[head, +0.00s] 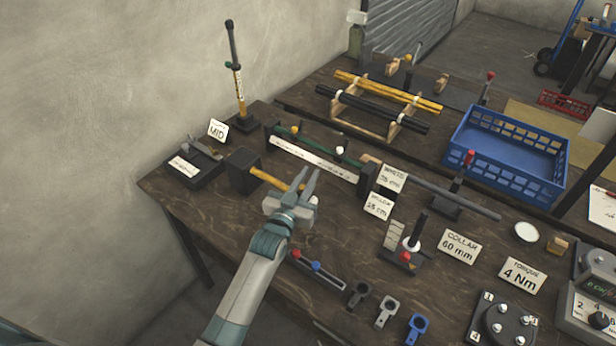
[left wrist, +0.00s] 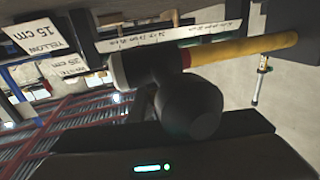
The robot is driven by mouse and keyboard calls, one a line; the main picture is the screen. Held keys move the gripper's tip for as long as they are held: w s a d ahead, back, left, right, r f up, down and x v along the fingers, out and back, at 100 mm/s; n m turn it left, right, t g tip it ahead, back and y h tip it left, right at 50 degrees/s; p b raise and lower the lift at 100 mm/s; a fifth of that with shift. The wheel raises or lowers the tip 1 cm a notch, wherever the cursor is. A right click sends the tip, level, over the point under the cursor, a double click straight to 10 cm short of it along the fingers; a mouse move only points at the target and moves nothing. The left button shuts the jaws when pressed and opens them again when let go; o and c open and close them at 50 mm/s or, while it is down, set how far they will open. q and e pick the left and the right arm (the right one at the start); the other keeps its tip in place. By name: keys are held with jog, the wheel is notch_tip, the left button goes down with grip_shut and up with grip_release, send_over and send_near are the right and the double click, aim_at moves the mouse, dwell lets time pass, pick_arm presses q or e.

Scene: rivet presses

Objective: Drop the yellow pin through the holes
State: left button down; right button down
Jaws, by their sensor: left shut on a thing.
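My left gripper (head: 307,182) is shut on the near end of a yellow rod (head: 267,178). A small yellow-topped pin (head: 295,130) and a white-topped one stand at the green fixture (head: 350,162) behind the gripper. I cannot tell which holes line up. My right gripper is not in view.
A white ruler (head: 312,160), several label cards and a red-knobbed stand (head: 408,257) crowd the table. A blue crate (head: 508,150) and a pipe rack (head: 375,122) stand farther back.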

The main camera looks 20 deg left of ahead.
pick_arm(q)
jog(key=shift+f, duration=0.25)
jog(key=c, duration=1.6)
grip_release()
jog(key=shift+s+a+f+b, duration=0.1)
jog(key=shift+s+b, duration=0.25)
jog(key=shift+s, duration=0.4)
jog(key=shift+s+a+b, duration=0.3)
jog(key=shift+s+b, duration=0.3)
jog(key=shift+s, duration=2.05)
jog(key=shift+s+a+b, duration=0.25)
jog(key=shift+s+b, duration=0.4)
jog(key=shift+s, duration=1.95)
jog(key=shift+s+a+b, duration=0.3)
jog(key=shift+s+b, duration=0.3)
jog(key=shift+s, duration=2.05)
